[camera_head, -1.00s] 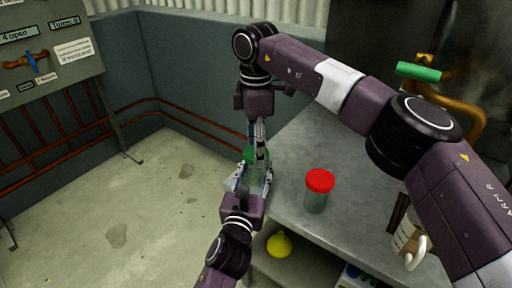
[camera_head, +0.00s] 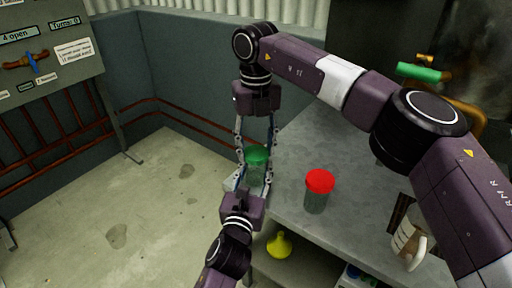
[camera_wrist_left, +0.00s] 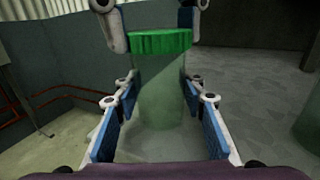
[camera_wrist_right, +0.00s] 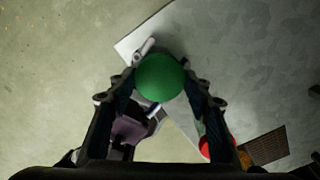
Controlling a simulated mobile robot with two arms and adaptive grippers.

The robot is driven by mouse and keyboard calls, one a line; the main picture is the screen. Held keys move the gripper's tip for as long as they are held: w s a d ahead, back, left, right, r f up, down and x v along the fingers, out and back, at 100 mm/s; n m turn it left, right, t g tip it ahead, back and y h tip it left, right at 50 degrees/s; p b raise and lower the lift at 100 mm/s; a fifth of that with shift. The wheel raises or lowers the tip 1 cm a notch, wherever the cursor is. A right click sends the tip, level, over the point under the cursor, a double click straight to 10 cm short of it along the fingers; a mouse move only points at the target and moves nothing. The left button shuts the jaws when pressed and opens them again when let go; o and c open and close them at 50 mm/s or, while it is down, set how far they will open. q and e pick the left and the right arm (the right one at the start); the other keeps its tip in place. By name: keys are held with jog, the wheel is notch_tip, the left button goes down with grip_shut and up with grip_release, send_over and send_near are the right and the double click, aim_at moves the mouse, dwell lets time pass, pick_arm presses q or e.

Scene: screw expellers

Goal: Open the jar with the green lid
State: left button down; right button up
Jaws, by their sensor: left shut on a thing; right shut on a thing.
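The jar with the green lid stands at the near left corner of the grey table; its lid (camera_head: 257,154) and clear body (camera_head: 256,176) show in the head view. My left gripper (camera_head: 253,180) is shut on the jar's body from the front. In the left wrist view its blue pads flank the jar body (camera_wrist_left: 160,95), and the lid (camera_wrist_left: 160,42) sits on top, level. My right gripper (camera_head: 257,153) points down from above and is shut on the lid. In the right wrist view the round lid (camera_wrist_right: 160,77) lies between its fingertips.
A jar with a red lid (camera_head: 318,184) stands on the table (camera_head: 325,145) to the right. A yellow object (camera_head: 280,244) lies on the lower shelf. A sign board (camera_head: 45,50) reading "4 open" and "Turns: 0" stands at left. A green-handled pipe (camera_head: 418,72) is at right.

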pick_arm(q)
jog(key=shift+f, duration=0.1)
pick_arm(e)
jog(key=n, duration=1.4)
jog(key=shift+n, duration=0.3)
jog(key=n, duration=0.4)
jog(key=shift+n, duration=0.4)
jog(key=n, duration=1)
jog(key=shift+n, duration=0.3)
jog(key=shift+r, duration=0.2)
